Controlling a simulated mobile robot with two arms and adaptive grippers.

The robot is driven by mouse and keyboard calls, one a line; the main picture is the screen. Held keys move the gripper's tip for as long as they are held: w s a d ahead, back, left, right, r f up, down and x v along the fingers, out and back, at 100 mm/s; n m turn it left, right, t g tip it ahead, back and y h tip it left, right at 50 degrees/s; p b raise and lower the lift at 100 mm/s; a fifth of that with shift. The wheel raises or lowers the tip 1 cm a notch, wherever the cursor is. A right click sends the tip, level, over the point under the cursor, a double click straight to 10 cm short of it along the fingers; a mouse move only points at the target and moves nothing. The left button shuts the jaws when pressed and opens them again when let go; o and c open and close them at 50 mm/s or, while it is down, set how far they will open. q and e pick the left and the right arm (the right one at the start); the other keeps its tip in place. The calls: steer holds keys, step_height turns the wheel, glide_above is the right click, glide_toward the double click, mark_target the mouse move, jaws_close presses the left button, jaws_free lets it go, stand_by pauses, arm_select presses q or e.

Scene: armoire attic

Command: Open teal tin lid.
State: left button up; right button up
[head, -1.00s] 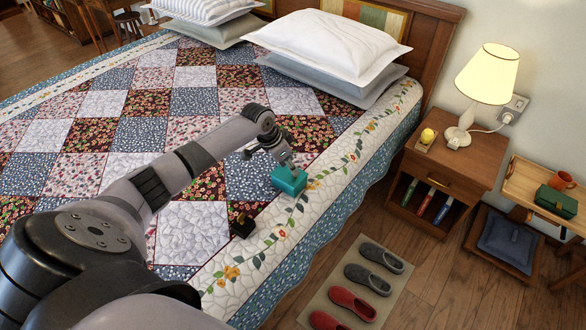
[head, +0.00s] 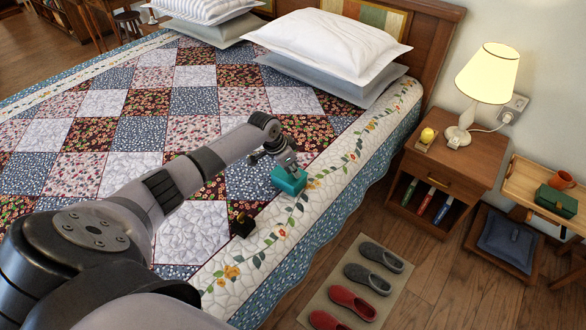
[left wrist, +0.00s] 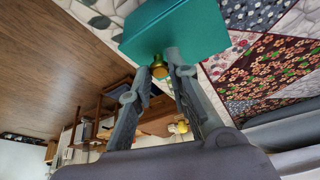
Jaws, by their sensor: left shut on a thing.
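The teal tin (head: 289,181) sits on the quilted bed near its right edge. In the left wrist view the teal tin (left wrist: 172,27) fills the top middle, with a small brass knob (left wrist: 160,67) on its near side. My left gripper (head: 289,163) is at the top of the tin in the head view. In the left wrist view its two fingertips (left wrist: 161,66) are on either side of the knob, shut on it. The knob is hidden in the head view. I cannot tell whether the lid is raised. My right gripper is not in view.
Pillows (head: 325,45) lie at the head of the bed. A nightstand (head: 445,185) with a lamp (head: 486,75) stands to the right. Slippers lie on a mat (head: 335,290) on the floor.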

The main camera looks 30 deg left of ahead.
arm_select(q)
jaws_close()
steer(key=shift+a, duration=0.1)
stand_by(0.4)
